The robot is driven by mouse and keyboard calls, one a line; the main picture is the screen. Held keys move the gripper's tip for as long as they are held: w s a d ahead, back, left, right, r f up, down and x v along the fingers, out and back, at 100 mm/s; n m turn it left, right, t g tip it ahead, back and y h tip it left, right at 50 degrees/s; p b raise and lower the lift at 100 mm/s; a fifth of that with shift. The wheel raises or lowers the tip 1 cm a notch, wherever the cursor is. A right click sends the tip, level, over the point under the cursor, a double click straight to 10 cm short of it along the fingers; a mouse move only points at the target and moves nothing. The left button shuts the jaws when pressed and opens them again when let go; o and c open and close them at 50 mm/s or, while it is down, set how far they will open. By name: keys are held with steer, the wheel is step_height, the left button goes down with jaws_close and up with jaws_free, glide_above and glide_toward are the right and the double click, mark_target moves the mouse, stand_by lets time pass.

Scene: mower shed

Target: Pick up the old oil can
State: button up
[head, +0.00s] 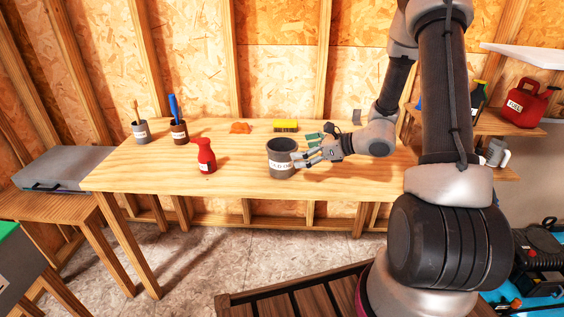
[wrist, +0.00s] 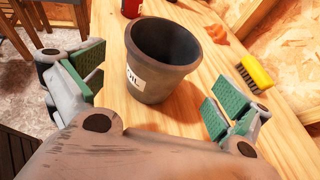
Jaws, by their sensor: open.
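The old oil can (head: 282,160) is a dark grey, open-topped can with a white label, standing upright on the wooden workbench (head: 130,172). In the wrist view the can (wrist: 160,62) shows its hollow inside and part of its label. My gripper (head: 309,154) is at the can's right side in the head view. In the wrist view its two green-padded fingers (wrist: 158,92) are spread wide, one on each side of the can's near part. Neither finger visibly touches the can. The gripper is empty.
A red bottle (head: 206,156) stands left of the can. A yellow brush (head: 286,125) and an orange cloth (head: 240,128) lie behind. Two cups, a grey one (head: 141,132) and a brown one (head: 179,132), hold tools at the far left. The bench front is clear.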

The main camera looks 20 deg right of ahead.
mark_target(282, 159)
steer(key=shift+w+a+f, duration=0.1)
steer(key=shift+w+a, duration=0.1)
steer(key=shift+a, duration=0.15)
steer(key=x, duration=0.7)
steer(key=shift+w, duration=0.1)
steer(key=shift+r, duration=0.25)
steer(key=c, duration=1.2)
steer(key=shift+c, duration=0.2)
